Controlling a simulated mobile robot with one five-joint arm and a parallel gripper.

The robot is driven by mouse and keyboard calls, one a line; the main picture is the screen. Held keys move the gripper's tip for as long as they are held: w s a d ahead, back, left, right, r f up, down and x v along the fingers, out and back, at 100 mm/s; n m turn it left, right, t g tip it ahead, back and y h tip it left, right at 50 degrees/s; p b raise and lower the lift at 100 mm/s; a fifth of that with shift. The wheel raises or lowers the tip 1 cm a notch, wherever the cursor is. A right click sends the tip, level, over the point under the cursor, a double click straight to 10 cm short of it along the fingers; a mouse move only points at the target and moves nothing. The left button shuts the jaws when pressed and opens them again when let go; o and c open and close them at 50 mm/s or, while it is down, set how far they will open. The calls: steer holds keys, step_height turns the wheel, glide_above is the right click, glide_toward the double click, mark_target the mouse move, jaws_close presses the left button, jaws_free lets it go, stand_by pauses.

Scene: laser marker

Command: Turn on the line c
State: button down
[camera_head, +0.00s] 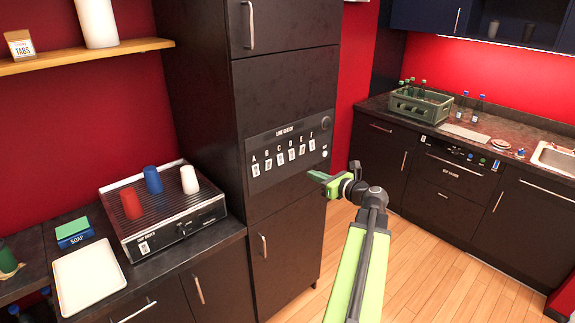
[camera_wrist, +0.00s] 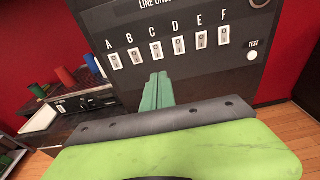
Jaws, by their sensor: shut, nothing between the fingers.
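The black "LINE CHECK" panel (camera_head: 318,160) is set in the front of a tall dark cabinet. It carries a row of white switches labelled A to F. The line C switch (camera_wrist: 156,50) is third from the left in the wrist view; it also shows in the head view (camera_head: 280,159). Which way its rocker is set is too small to tell. My gripper (camera_wrist: 158,78) is shut and empty, its green fingers pointing at the panel below the C and D switches. In the head view my gripper (camera_head: 312,176) is at the panel's lower right; contact cannot be told.
A round white TEST button (camera_wrist: 252,56) sits right of the switches, with a dark round knob (camera_head: 326,123) above it. The wooden floor to the right is clear.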

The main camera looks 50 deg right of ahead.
steer(key=shift+w, duration=0.15)
steer(key=w, duration=0.4)
steer(key=w+f+b, duration=0.1)
steer(key=w, duration=0.4)
steer(key=w+f+b, duration=0.1)
steer(key=w, duration=0.3)
steer(key=shift+w+d+f, duration=0.15)
steer(key=shift+w+d, duration=0.25)
steer(key=shift+w+f+b, duration=0.15)
steer(key=shift+w+b, duration=0.1)
steer(key=shift+b, duration=0.05)
steer(key=shift+s, duration=0.15)
steer(key=b, duration=0.2)
glide_toward(281, 164)
steer(key=s+f, duration=0.3)
steer(key=s, duration=0.3)
steer(key=shift+s+f, duration=0.2)
steer(key=shift+s, duration=0.2)
